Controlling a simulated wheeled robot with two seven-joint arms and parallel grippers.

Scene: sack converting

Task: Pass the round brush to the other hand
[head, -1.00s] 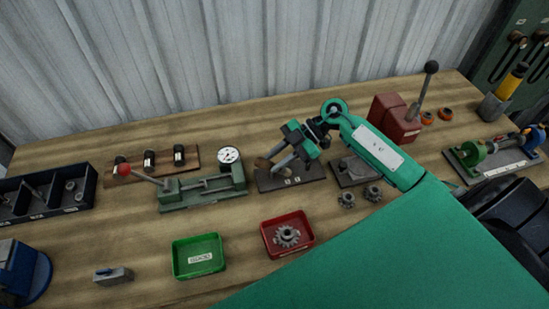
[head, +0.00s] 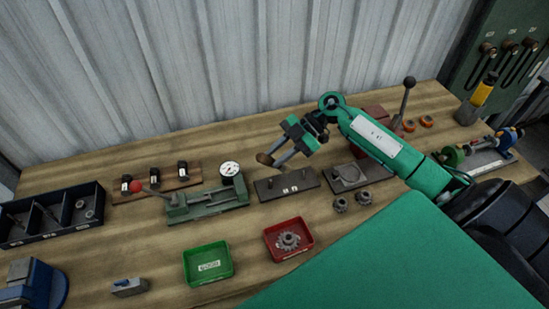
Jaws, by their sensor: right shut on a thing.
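My right gripper (head: 284,157) comes in from the right and is raised above the bench, over the back of a dark base plate (head: 287,188). It is shut on the round brush (head: 264,159); a small brown end shows at the fingertips, and the fingers hide much of the rest. My left gripper is not in view.
A green fixture with a red knob and dial gauge (head: 207,201) stands left of the plate. In front are a green tray (head: 208,280) and a red tray (head: 270,254) holding a gear. A dark divided bin (head: 50,238) is at left. A lever press (head: 395,124) stands behind my right arm.

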